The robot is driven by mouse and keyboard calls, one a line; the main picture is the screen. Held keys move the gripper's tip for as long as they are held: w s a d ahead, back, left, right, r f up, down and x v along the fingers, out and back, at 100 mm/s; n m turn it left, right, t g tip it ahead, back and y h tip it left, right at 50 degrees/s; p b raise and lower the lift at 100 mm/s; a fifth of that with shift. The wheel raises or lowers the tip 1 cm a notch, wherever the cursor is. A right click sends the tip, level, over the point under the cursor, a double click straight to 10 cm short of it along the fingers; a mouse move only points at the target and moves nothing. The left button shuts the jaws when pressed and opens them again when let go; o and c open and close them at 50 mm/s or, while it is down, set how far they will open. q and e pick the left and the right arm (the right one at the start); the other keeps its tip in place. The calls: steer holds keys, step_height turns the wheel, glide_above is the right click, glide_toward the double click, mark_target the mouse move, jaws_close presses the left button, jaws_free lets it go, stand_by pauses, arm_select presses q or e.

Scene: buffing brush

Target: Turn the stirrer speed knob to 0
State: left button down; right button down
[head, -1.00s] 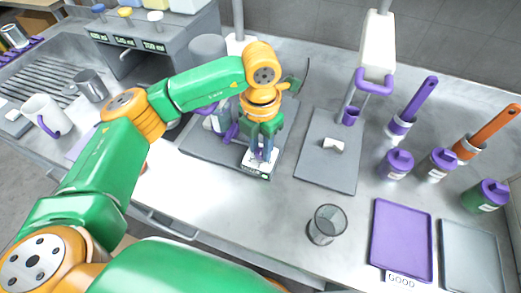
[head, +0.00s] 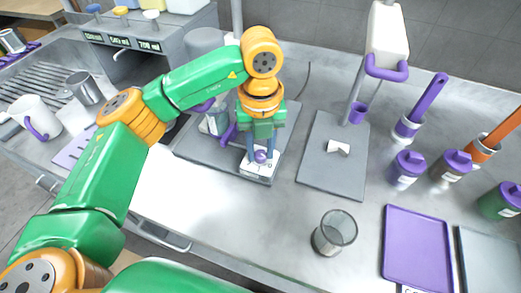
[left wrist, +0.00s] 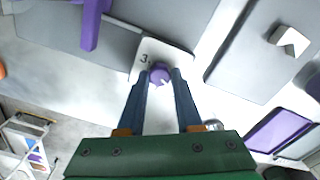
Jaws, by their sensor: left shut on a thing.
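The stirrer speed knob (left wrist: 160,74) is a small purple disc with a white pointer, on a white panel (left wrist: 178,56) with dial marks; a "3" is legible. My left gripper (left wrist: 161,80) is shut on the knob, with one blue finger on each side. In the head view the purple knob (head: 261,156) shows between the fingertips of my left gripper (head: 258,158), at the front of the grey stirrer base (head: 200,150). The gripper points down at it. The pointer aims toward the lower right in the left wrist view. My right gripper is not in view.
A clear glass beaker (head: 334,232) stands on the counter to the right. A grey stand base (head: 330,178) holds a small white piece (head: 337,148). A purple tray (head: 416,248) and purple-lidded jars (head: 406,170) are further right. The counter front is clear.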

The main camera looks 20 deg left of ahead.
mark_target(260, 154)
arm_select(q)
steer(key=shift+n, duration=0.6)
steer(key=shift+w, duration=0.1)
steer(key=c, duration=0.6)
jaws_free()
step_height(260, 154, up, 7)
steer(key=shift+r, duration=0.1)
